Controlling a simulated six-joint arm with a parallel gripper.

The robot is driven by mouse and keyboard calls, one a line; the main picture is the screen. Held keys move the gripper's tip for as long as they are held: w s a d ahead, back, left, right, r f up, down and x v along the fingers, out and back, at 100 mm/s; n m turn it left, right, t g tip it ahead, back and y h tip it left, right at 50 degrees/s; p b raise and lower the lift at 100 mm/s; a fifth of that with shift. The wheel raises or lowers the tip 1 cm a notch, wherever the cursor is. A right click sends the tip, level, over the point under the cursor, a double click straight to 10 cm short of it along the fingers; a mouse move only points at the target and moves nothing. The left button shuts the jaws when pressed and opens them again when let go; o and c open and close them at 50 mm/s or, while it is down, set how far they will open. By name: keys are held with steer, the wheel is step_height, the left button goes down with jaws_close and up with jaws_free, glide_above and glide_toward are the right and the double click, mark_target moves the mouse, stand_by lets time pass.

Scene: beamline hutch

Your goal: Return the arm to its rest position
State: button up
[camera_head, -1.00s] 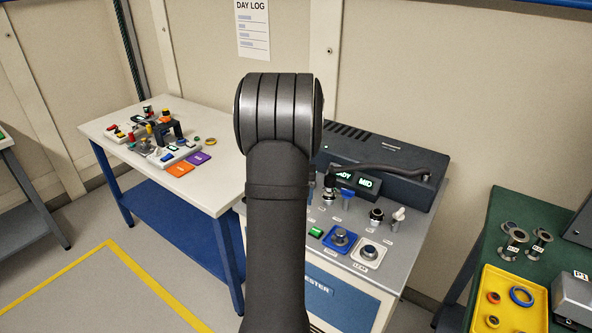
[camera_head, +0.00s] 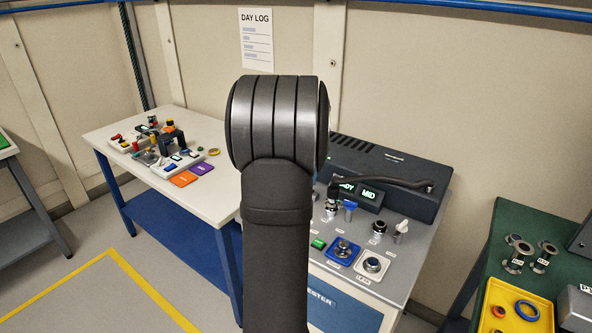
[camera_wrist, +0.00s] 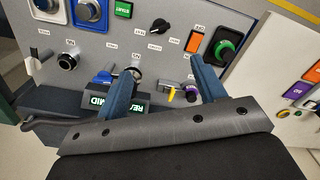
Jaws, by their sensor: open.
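My arm (camera_head: 277,200) rises in the middle of the head view and hides part of the leak tester cabinet behind it. My gripper is out of sight there. In the wrist view my gripper (camera_wrist: 162,82) shows two blue fingers spread well apart, with nothing held between them. The fingers point over the cabinet's grey control panel (camera_wrist: 150,60), with a black knob (camera_wrist: 160,25) and a small yellow-tipped part (camera_wrist: 173,94) seen between and past them. Whether the fingers touch anything cannot be told, but they look clear.
The cabinet's dark display unit (camera_head: 400,170) stands at the back of the panel. A white bench (camera_head: 110,148) with small parts and orange and purple cards is at left. A green table (camera_head: 490,240) with flanges and a yellow tray (camera_head: 515,308) is at right.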

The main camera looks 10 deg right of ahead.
step_height(320, 180, down, 18)
steer(key=shift+r, duration=0.25)
stand_by(0.3)
step_height(320, 180, up, 18)
step_height(320, 180, down, 17)
steer(key=shift+f, duration=0.55)
steer(key=n, duration=0.6)
steer(key=shift+n, duration=0.3)
steer(key=n, duration=0.5)
steer(key=shift+n, duration=0.3)
steer(key=shift+r, duration=1.05)
